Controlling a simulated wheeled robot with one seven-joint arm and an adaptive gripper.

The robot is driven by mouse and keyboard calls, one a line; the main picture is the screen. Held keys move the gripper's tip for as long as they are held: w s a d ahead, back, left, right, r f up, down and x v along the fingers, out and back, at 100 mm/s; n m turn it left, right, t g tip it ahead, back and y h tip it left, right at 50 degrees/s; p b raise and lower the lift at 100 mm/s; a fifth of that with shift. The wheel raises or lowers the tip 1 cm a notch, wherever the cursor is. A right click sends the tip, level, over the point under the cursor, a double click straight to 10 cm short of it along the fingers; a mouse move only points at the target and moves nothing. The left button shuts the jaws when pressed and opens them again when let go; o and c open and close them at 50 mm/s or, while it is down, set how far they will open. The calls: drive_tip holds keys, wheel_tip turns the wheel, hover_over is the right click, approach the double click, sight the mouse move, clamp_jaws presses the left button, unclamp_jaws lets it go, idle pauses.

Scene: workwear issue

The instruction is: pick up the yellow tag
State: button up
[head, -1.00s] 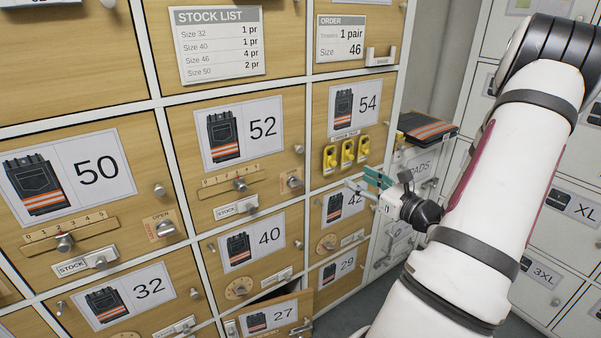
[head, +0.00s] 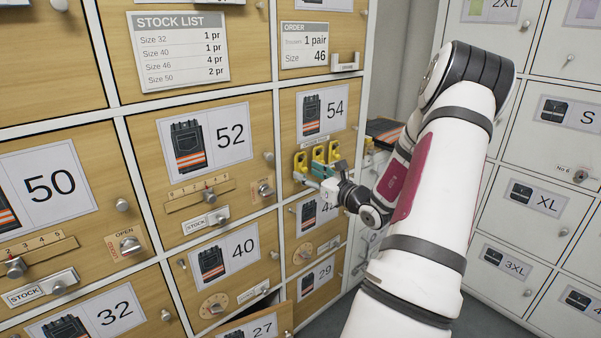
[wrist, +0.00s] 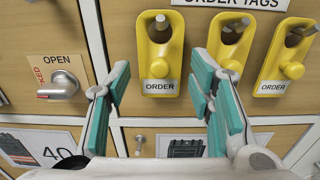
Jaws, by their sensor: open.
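Three yellow tags hang side by side on pegs under an order-tags label, on the door marked 54. In the wrist view the left tag (wrist: 158,78) hangs ahead, between the lines of my two fingers, its ORDER label facing me. The middle tag (wrist: 232,50) is partly hidden behind my right finger, and the right tag (wrist: 285,62) hangs clear. My gripper (wrist: 160,92) is open with teal finger pads and holds nothing. In the head view my gripper (head: 318,172) is close in front of the tags (head: 300,163); whether it touches them I cannot tell.
An OPEN latch knob (wrist: 62,84) sticks out left of the fingers. The size 27 door (head: 262,328) stands ajar below. Dark folded trousers (head: 383,131) lie behind my arm.

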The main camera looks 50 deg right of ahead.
drive_tip(key=shift+x, duration=1.25)
drive_tip(key=c, duration=0.6)
drive_tip(key=shift+r, duration=0.4)
drive_tip(key=p+v, duration=0.3)
drive_tip(key=v, duration=1.5)
drive_tip(key=shift+r, duration=0.25)
